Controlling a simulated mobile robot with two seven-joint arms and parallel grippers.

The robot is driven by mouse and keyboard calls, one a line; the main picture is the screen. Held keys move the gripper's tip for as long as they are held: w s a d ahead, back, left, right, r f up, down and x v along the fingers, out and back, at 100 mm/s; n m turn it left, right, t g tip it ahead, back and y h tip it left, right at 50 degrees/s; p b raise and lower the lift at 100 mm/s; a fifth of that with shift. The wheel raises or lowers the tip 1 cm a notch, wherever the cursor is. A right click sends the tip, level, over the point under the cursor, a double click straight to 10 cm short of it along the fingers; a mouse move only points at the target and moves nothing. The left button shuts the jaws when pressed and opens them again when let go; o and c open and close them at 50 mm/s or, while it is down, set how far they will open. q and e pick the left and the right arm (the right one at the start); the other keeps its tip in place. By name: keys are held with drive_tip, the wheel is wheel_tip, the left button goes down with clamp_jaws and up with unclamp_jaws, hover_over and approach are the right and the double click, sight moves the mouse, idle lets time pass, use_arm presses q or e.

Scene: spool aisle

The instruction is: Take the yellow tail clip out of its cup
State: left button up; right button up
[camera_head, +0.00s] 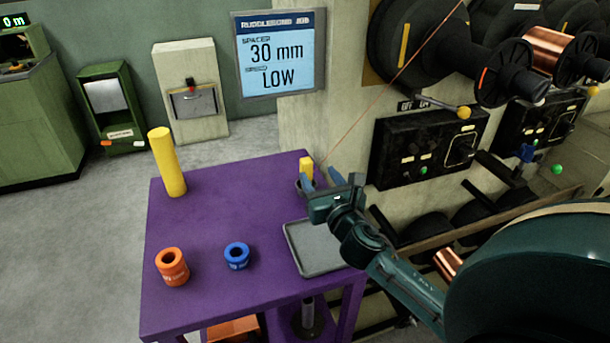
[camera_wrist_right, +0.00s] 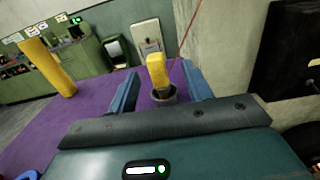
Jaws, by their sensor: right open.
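The yellow tail clip (camera_head: 306,167) stands upright in a small dark grey cup (camera_head: 299,185) at the right back of the purple table (camera_head: 225,215). In the right wrist view the clip (camera_wrist_right: 158,72) rises out of the cup (camera_wrist_right: 164,97), between and beyond my fingers. My right gripper (camera_head: 322,178) is open, with its two blue fingers pointing at the clip from the near side. The wrist view shows a gap between each finger and the clip. The gripper partly hides the cup in the head view. My left gripper is not in view.
A tall yellow cylinder (camera_head: 167,162), an orange ring-shaped spool (camera_head: 172,267), a blue one (camera_head: 237,256) and a grey tray (camera_head: 312,248) are on the table. A thin copper wire (camera_head: 390,85) slants down near the clip. The machine panel (camera_head: 425,145) stands close to the right.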

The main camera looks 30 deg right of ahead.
sight(304, 159)
drive_tip(key=x, duration=0.6)
drive_tip(key=a+x, duration=0.1)
drive_tip(key=x, duration=0.2)
drive_tip(key=shift+f, duration=0.3)
drive_tip(key=shift+c, duration=0.2)
clamp_jaws()
